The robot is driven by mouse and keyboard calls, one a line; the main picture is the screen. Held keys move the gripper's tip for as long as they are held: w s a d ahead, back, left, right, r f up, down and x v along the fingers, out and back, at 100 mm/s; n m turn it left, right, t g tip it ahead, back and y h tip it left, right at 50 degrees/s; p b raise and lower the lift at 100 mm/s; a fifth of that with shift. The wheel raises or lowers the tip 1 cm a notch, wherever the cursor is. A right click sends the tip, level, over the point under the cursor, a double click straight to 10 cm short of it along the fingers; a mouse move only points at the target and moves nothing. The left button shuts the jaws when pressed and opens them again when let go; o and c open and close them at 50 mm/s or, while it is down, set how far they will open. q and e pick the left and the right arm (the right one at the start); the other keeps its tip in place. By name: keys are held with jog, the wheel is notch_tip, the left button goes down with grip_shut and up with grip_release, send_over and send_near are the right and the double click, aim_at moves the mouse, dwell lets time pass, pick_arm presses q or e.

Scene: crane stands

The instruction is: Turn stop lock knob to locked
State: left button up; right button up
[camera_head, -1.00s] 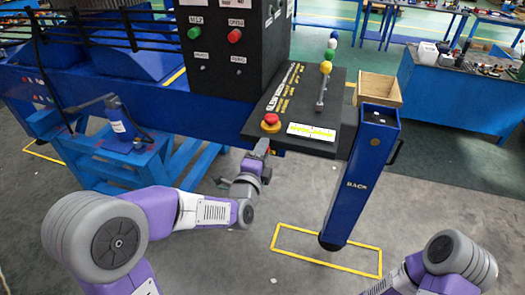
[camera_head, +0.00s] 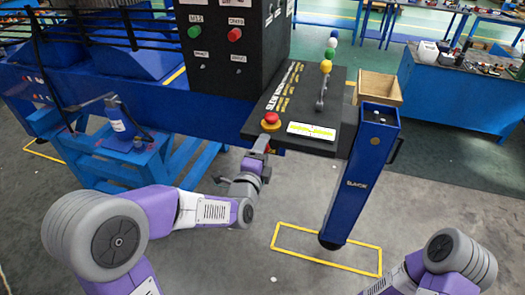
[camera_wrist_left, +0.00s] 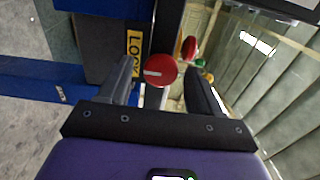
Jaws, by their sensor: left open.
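The stop lock knob is red with a pale line across its face (camera_wrist_left: 160,71). My left gripper (camera_head: 262,143) is just below and in front of the knob. In the left wrist view its two fingers (camera_wrist_left: 158,82) are open on either side of the knob, and I see no clear contact. A yellow LOCK label (camera_wrist_left: 134,43) is left of the knob. My right gripper is out of view.
A black box with green and red buttons (camera_head: 235,34) rises behind the panel. A lever with coloured balls (camera_head: 326,67) stands on the panel. A blue post (camera_head: 358,175) with a wooden tray (camera_head: 379,88) is to the right.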

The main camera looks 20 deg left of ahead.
pick_arm(q)
jog(key=s+b, duration=0.3)
jog(key=s, duration=0.4)
jog(key=shift+s, duration=0.25)
jog(key=shift+a, duration=0.1)
notch_tip(320, 180, down, 27)
jog(key=s+d+n+g+h, duration=0.1)
jog(key=s+d+n+g, duration=0.1)
jog(key=n+g, duration=0.7)
jog(key=s+d+f+n+g+h, duration=0.2)
jog(key=s+d+f+n+g, duration=0.2)
jog(key=s+f+n+g, duration=0.4)
jog(key=s+f+n, duration=0.4)
jog(key=s+f, duration=0.5)
jog(key=f, duration=0.1)
jog(key=shift+s+f+g+h, duration=0.15)
jog(key=shift+f+g+h, duration=0.15)
jog(key=shift+f, duration=0.05)
